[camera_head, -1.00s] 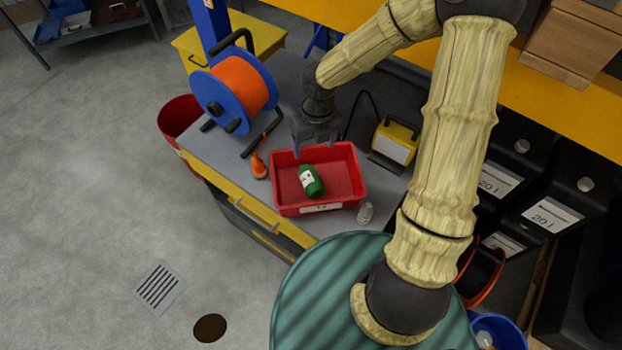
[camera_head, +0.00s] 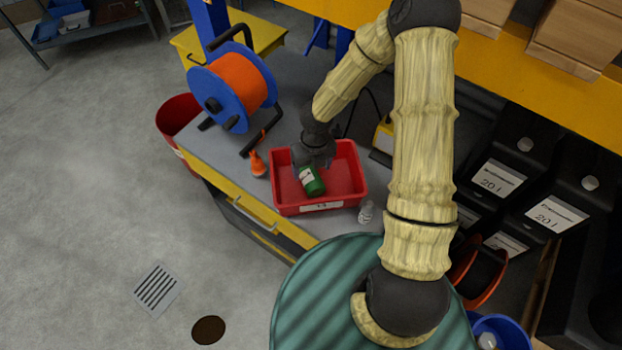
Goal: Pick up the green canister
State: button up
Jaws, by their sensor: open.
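The green canister (camera_head: 313,183) with a white label lies tilted in the red bin (camera_head: 321,207) on the grey workbench. My gripper (camera_head: 312,164) is over the back of the bin, right at the canister's upper end. Its jaws are open, but the fingertips are hard to make out against the bin and canister. I cannot tell whether they touch the canister. The canister's upper end is partly hidden by the gripper.
An orange cable reel with blue sides (camera_head: 233,88) stands left of the bin. A small orange object (camera_head: 257,165) is just left of the bin, and a small clear-grey object (camera_head: 366,212) is at its front right corner. A yellow lamp (camera_head: 384,137) is partly behind my arm.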

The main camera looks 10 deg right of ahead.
aim_at(312, 175)
jog(key=shift+f, duration=0.2)
jog(key=f, duration=0.2)
jog(key=f+b, duration=0.1)
jog(key=f, duration=0.2)
jog(key=shift+s+a+f, duration=0.1)
jog(key=shift+s, duration=0.1)
dwell(0.4)
jog(key=c, duration=1.4)
jog(key=shift+o, duration=0.2)
notch_tip(312, 175, up, 10)
jog(key=shift+r+p, duration=0.1)
jog(key=shift+p, duration=1.05)
